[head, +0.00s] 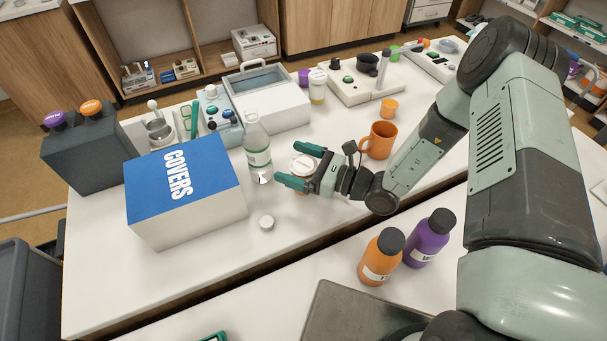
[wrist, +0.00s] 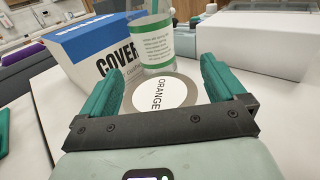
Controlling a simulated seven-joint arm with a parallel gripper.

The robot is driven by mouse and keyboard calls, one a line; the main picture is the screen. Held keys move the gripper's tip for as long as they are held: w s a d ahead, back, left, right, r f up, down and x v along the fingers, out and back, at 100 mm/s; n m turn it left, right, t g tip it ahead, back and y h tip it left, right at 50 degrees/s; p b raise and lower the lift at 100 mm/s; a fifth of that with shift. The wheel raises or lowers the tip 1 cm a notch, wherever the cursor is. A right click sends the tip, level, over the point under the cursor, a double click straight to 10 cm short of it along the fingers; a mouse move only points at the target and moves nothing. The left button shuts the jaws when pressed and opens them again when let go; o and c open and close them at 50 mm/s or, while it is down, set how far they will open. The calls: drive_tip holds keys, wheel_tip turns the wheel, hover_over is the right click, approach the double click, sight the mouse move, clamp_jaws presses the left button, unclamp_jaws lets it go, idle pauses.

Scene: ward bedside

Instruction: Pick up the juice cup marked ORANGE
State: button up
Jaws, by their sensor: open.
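The juice cup marked ORANGE (wrist: 158,92) has a round white lid, with the word readable in the wrist view. In the head view its lid and a little orange body (head: 303,162) show on the white table, partly hidden by my gripper. My gripper (head: 300,166) is open, low over the table, its two green fingers spread around the cup's near area. In the wrist view the lid lies between the fingers, close ahead of the palm. I cannot tell whether either finger touches the cup.
A clear bottle with a green-edged label (head: 258,158) stands just beyond the cup. An orange mug (head: 379,140) stands to the right. The table front is mostly clear.

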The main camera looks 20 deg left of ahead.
drive_tip(key=shift+c, duration=0.3)
drive_tip(key=c, duration=1.2)
drive_tip(key=shift+r, duration=0.1)
